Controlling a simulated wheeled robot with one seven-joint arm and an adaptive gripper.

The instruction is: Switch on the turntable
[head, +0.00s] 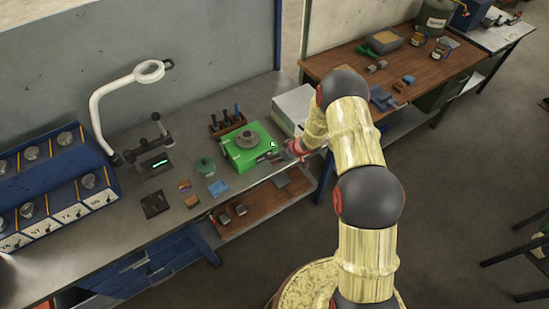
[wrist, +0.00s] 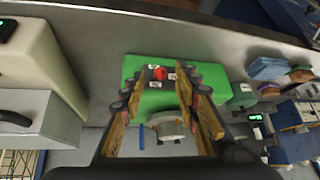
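The turntable is a green box (head: 236,157) with a grey round plate (head: 247,138) on top, on the steel bench in the head view. The green box also shows in the wrist view (wrist: 205,73). There a red knob (wrist: 160,73) sits on a dark panel with small white labels on the box. My gripper (wrist: 163,98) is open, its two fingers apart with nothing between them. In the wrist picture the knob appears between and just beyond the fingertips. In the head view my gripper (head: 291,150) is at the box's right side, partly hidden by my arm.
A pale box (head: 292,105) stands right of the turntable and a tool rack (head: 228,122) behind it. A green lidded pot (head: 205,167) and a blue tray (head: 218,188) lie left. A magnifier lamp (head: 98,105) stands farther left.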

